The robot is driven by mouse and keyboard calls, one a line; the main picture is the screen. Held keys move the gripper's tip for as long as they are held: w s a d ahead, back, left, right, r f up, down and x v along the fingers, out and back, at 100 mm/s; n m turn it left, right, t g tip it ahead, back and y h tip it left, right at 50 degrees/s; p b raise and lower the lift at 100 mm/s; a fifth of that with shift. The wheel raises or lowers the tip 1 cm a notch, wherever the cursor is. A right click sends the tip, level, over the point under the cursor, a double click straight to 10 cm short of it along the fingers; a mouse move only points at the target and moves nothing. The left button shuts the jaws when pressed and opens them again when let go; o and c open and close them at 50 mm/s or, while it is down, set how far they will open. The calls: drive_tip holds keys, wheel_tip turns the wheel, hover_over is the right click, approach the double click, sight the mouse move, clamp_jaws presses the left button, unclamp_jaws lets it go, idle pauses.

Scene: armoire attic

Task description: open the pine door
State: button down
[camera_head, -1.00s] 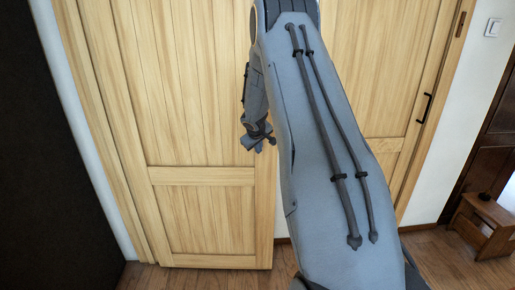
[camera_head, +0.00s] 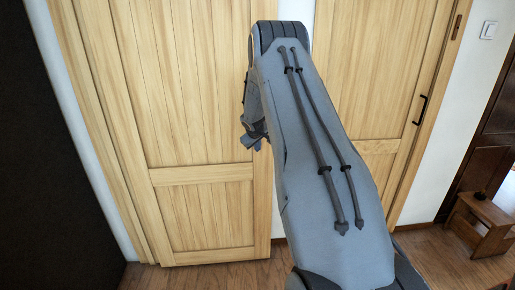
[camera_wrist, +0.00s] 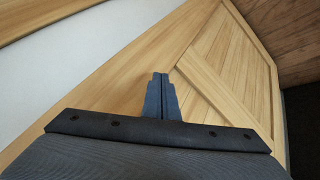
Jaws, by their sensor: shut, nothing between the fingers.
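Two pale pine doors show in the head view. The left pine door (camera_head: 208,215) has a plank upper part and a lower panel; my arm hides what lies at its right side, and no handle shows on it. The right pine door (camera_head: 385,75) has a black bar handle (camera_head: 420,109) near its right edge. My gripper (camera_head: 251,142) is in front of the left door, near its right edge, partly hidden by my arm. In the wrist view my gripper (camera_wrist: 161,76) is shut and empty, pointing at a pine door surface (camera_wrist: 225,70). I cannot tell whether it touches.
A white wall strip (camera_head: 278,215) lies between the doors. A dark panel (camera_head: 45,170) stands at the left. Wooden floor (camera_head: 205,277) shows below the left door.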

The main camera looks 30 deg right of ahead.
drive_tip(key=s+r+b, duration=0.4)
drive_tip(key=s+r, duration=0.4)
drive_tip(key=s, duration=0.1)
drive_tip(key=shift+s+a, duration=0.15)
drive_tip(key=shift+a, duration=0.1)
